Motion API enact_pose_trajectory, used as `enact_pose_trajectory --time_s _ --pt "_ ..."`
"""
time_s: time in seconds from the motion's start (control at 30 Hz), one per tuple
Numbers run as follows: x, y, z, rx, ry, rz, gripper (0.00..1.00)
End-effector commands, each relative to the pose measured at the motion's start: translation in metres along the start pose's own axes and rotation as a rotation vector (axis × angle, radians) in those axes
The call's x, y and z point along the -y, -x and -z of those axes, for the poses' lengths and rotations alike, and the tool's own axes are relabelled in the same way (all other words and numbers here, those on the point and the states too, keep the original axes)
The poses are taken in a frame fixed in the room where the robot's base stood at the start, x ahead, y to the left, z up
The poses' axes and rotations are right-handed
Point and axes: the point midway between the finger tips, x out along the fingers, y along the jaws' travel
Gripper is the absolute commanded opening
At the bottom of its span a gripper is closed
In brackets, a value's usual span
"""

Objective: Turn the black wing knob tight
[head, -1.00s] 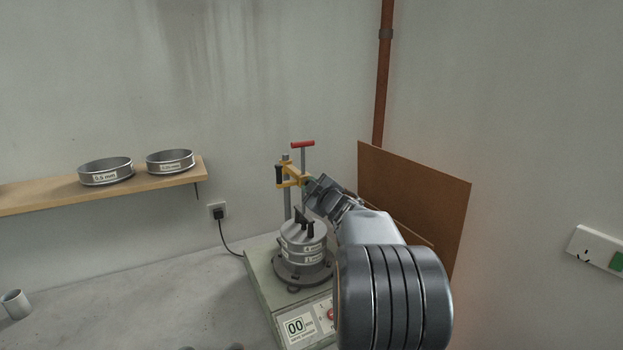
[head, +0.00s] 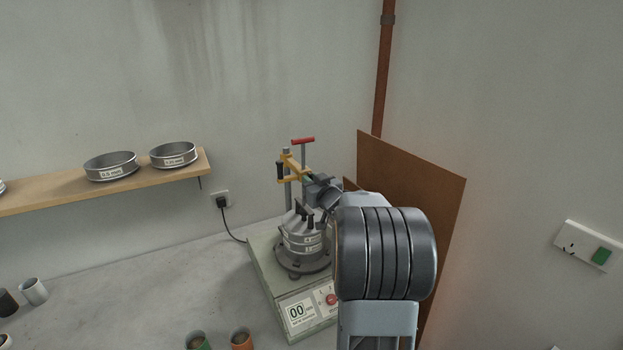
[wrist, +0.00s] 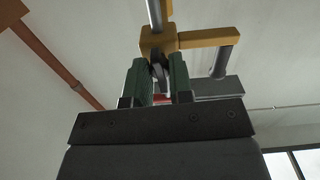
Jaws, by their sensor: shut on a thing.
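The yellow clamp (head: 293,166) sits on an upright post behind the sieve stack, and its collar also shows in the wrist view (wrist: 156,42). My gripper (wrist: 159,68) has its green-padded fingers on both sides of a dark, narrow piece at the collar, which looks like the black wing knob (wrist: 158,77). The fingers are shut on it, and they cover most of it. In the head view my gripper (head: 308,178) reaches the clamp from the right; the knob itself is hidden there.
The sieve stack (head: 302,241) stands below my gripper on the shaker base (head: 262,285). A red T-handle (head: 303,141) rises above the clamp. A brown board (head: 420,190) leans at the right. Cups (head: 34,291) stand at the front left. A shelf (head: 145,187) holds sieves.

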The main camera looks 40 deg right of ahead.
Motion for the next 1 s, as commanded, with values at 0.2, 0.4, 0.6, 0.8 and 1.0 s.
enact_pose_trajectory --time_s 0.2,0.4,0.6,0.8,1.0 --pt "0.0001 0.0000 -0.0002 0.001 -0.050 0.001 0.00" --pt "0.0001 0.0000 -0.0007 0.001 -0.064 0.000 0.00" --pt "0.0001 0.0000 -0.0008 0.001 -0.064 0.000 0.00" --pt "0.0001 0.0000 -0.0007 0.001 -0.063 0.000 0.29" --pt "0.0000 -0.0001 -0.0004 0.001 -0.062 0.000 0.47"
